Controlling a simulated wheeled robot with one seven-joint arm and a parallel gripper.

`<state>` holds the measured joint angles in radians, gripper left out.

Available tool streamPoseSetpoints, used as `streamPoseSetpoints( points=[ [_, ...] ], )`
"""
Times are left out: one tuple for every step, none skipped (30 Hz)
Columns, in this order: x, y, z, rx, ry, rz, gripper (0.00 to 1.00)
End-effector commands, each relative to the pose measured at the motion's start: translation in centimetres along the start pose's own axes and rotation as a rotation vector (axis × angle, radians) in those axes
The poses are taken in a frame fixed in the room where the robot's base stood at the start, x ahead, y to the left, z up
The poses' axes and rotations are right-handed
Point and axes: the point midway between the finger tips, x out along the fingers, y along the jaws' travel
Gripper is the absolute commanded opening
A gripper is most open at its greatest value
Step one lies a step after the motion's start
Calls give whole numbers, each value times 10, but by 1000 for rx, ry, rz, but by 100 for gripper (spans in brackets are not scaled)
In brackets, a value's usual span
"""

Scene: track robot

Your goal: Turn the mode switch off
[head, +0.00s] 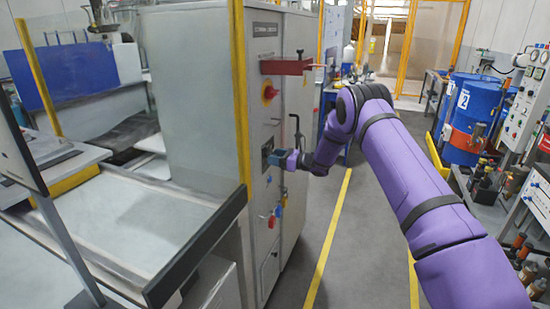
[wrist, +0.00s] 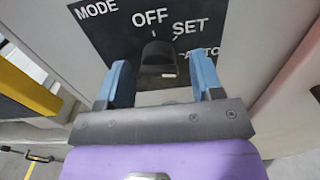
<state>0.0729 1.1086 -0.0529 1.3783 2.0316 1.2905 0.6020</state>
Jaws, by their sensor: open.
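The mode switch is a black knob (wrist: 157,58) on a dark panel (wrist: 112,38) with white lettering: MODE, OFF, SET and a partly hidden AUTO. OFF stands straight above the knob and SET to its upper right. A small pale mark shows on the knob's lower right; I cannot tell which position the knob points to. My gripper (wrist: 159,66) is open, with one blue finger on each side of the knob and gaps visible.
The grey cabinet (head: 195,90) carries a red-and-yellow rotary switch (head: 270,92) and a red bracket (head: 286,67) above the panel. Small red and blue knobs (head: 274,216) sit below. Blue drums (head: 470,110) stand at right. The floor between (head: 345,250) is clear.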

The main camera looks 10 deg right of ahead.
Motion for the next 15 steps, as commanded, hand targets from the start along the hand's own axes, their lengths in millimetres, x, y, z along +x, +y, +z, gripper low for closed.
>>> streamPoseSetpoints(
  points=[
    [3, 0, 0, 0, 1, 0, 60],
    [4, 0, 0, 0, 1, 0, 60],
    [5, 0, 0, 0, 1, 0, 60],
    [6, 0, 0, 0, 1, 0, 60],
    [6, 0, 0, 0, 1, 0, 60],
    [6, 0, 0, 0, 1, 0, 60],
    [6, 0, 0, 0, 1, 0, 60],
    [6, 0, 0, 0, 0, 0, 60],
    [6, 0, 0, 0, 0, 0, 60],
    [6, 0, 0, 0, 0, 0, 60],
    [6, 0, 0, 0, 0, 0, 60],
    [6, 0, 0, 0, 0, 0, 56],
    [6, 0, 0, 0, 0, 0, 49],
    [6, 0, 0, 0, 0, 0, 42],
    [6, 0, 0, 0, 0, 0, 33]
  ],
)
